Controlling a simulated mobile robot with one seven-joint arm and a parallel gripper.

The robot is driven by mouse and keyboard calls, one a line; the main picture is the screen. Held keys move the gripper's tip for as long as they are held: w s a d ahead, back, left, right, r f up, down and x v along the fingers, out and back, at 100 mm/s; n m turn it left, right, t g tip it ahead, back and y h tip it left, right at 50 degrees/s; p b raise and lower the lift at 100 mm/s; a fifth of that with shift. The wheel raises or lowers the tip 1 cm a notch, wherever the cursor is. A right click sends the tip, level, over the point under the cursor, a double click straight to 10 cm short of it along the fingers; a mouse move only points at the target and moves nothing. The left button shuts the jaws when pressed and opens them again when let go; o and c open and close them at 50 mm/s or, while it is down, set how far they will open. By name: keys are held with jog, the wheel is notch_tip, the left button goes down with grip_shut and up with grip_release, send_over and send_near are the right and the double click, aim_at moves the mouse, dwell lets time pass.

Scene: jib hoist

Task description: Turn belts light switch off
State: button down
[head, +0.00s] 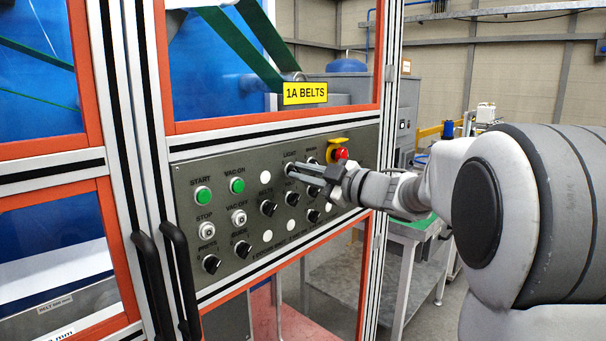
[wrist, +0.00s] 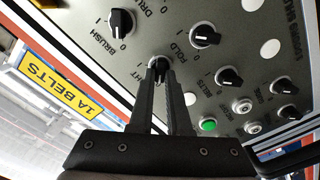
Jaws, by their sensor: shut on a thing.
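The light switch (head: 290,168) is a black rotary knob under the "LIGHT" label in the upper row of the grey control panel (head: 188,248). It also shows in the wrist view (wrist: 157,62), between my fingertips. My gripper (head: 299,171) reaches in from the right and is shut on this knob. In the wrist view both fingers (wrist: 159,76) flank the knob closely. The fingers hide much of the knob and part of its label, so I cannot tell which way its pointer stands. A yellow "1A BELTS" sign (head: 305,93) hangs above the panel.
Other black knobs sit close by, including the fold knob (wrist: 206,36) and the brush knob (wrist: 121,22). A red emergency button (head: 340,154) with a yellow surround is at the panel's upper right. Green start (head: 203,195) and vacuum buttons are at the left. Black door handles (head: 180,275) stick out at lower left.

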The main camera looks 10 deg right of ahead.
jog(key=c, duration=0.9)
grip_release()
jog(key=shift+o, duration=0.2)
jog(key=v, duration=1.7)
jog(key=shift+s+d, duration=0.15)
jog(key=shift+r, duration=0.15)
